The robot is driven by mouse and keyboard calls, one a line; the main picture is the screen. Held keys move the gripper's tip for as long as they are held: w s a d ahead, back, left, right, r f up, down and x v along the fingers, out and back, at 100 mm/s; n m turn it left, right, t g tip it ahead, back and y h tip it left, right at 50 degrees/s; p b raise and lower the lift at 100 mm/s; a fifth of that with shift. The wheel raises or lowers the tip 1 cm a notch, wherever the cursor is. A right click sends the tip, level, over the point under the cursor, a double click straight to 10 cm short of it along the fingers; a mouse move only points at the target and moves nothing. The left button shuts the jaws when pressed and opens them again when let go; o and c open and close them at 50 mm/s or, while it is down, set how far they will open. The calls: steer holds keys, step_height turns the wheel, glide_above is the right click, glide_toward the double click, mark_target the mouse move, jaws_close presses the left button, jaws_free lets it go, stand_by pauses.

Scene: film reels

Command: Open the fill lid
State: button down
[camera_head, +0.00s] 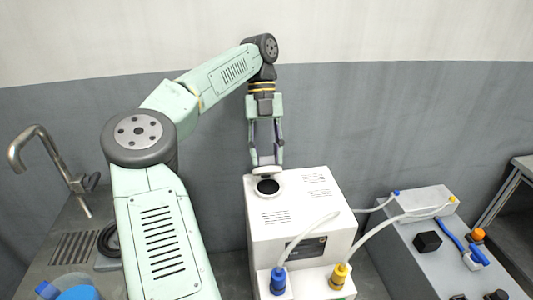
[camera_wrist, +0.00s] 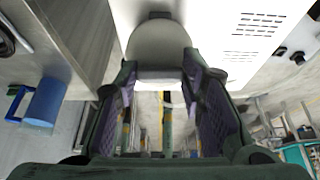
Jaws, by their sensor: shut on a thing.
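The white machine (camera_head: 300,215) has a round dark fill opening (camera_head: 268,187) with a pale ring in its top. The fill lid (camera_head: 266,171) shows as a thin pale edge at the far side of the opening, raised off it. In the wrist view the lid (camera_wrist: 158,42) is a pale rounded disc, with a dark piece at its far end. My gripper (camera_head: 266,164) points down behind the opening. In the wrist view my gripper (camera_wrist: 160,78) is shut on the lid's near edge, one finger on each side. The exact tilt of the lid is hard to tell.
Hoses with a blue connector (camera_head: 278,281) and a yellow connector (camera_head: 340,274) run from the machine's front to a grey unit (camera_head: 425,240) at right. A sink with a tap (camera_head: 50,150) and a blue container (camera_head: 75,290) are at left. The wall stands close behind.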

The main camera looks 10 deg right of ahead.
steer(key=c, duration=1)
jaws_free()
steer(key=shift+c, duration=0.2)
